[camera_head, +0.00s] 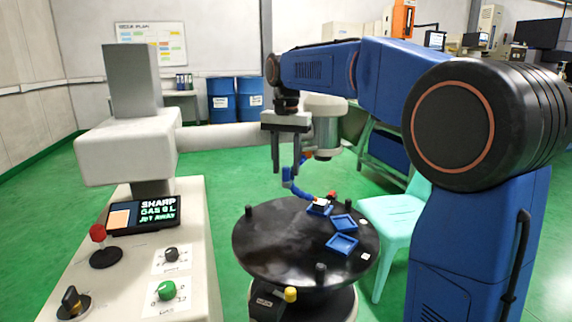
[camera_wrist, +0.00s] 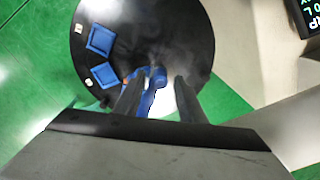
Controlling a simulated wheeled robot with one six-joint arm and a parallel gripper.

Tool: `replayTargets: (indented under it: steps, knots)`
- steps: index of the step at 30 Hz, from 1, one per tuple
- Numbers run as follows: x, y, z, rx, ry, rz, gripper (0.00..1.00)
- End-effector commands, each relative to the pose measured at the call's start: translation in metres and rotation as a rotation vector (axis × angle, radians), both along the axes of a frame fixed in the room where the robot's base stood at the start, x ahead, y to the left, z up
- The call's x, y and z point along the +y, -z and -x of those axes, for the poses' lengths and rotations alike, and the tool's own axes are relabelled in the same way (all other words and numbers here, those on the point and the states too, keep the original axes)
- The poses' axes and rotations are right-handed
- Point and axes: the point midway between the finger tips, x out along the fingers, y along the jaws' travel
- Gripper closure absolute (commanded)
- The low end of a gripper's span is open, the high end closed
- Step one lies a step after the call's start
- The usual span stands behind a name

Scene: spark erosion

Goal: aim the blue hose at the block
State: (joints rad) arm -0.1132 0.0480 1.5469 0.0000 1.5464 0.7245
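The blue segmented hose (camera_head: 287,184) hangs below the white machine head, bending down and right towards the round black table. Its lower end is near a small pale block (camera_head: 320,203) on a blue tray at the table's far side. From this angle I cannot tell whether the end points at the block. My gripper (camera_head: 286,170) points down with its fingers apart, above and beside the hose. In the wrist view the hose (camera_wrist: 158,80) shows between the open fingers (camera_wrist: 158,90), with gaps at both sides. The block is not clearly visible there.
The black table (camera_head: 262,250) carries two more blue trays (camera_head: 342,244) and dark posts. A teal chair (camera_head: 395,215) is right of the table. Blue drums (camera_head: 221,100) stand behind.

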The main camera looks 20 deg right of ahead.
Motion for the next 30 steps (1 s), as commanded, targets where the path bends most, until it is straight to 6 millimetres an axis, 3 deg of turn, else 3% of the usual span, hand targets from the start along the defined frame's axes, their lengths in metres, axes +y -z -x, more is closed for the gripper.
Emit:
replayTargets:
  steps: [1,4,5,17,30]
  knots:
    - [0.0,0.0,0.0,0.0,0.0,0.0,0.75]
    - [0.0,0.0,0.0,0.0,0.0,0.0,0.99]
    - [0.0,0.0,0.0,0.0,0.0,0.0,1.0]
    - [-0.003,0.0,0.004,0.0,-0.05,0.0,1.0]
    - [-0.027,0.0,0.027,0.0,-0.381,0.0,1.0]
